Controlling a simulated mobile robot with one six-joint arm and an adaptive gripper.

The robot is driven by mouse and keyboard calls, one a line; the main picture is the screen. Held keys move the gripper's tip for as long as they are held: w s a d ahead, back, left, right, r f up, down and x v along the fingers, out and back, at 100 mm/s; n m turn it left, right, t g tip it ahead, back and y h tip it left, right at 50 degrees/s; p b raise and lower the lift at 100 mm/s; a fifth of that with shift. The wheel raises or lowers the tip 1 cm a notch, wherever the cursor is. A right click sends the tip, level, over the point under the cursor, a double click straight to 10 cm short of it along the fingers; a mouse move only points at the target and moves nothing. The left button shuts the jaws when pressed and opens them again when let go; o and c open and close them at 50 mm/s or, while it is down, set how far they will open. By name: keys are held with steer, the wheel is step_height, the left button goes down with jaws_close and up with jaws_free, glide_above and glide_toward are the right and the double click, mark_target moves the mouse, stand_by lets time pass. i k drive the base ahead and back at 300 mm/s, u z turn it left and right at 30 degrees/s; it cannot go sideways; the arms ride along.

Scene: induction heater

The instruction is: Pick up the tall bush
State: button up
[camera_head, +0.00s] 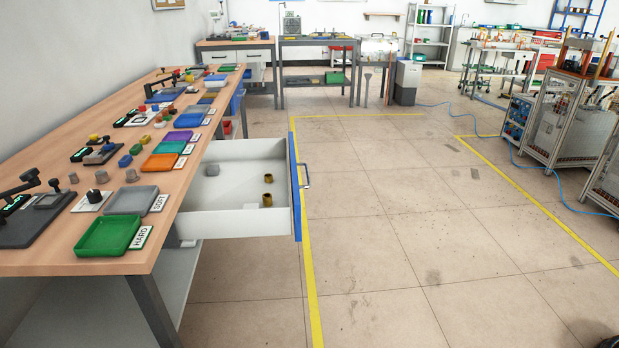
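Two small brass-coloured bushes stand in the open white drawer (225,224) under the left workbench. The farther bush (268,178) and the nearer bush (266,200) are both close to the drawer's blue front. At this size I cannot tell for sure which is the tall one. My gripper is not in view, so its distance from them does not show.
The wooden workbench (60,262) carries green (103,237), grey (127,201) and other coloured trays, small parts and black devices. The drawer front (295,190) with its handle (305,176) juts into the aisle. The tiled floor (400,230) right of it is clear.

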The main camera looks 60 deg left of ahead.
mark_target(267, 199)
steer(key=z, duration=0.2)
steer(key=i, duration=1.75)
steer(key=u, duration=2.55)
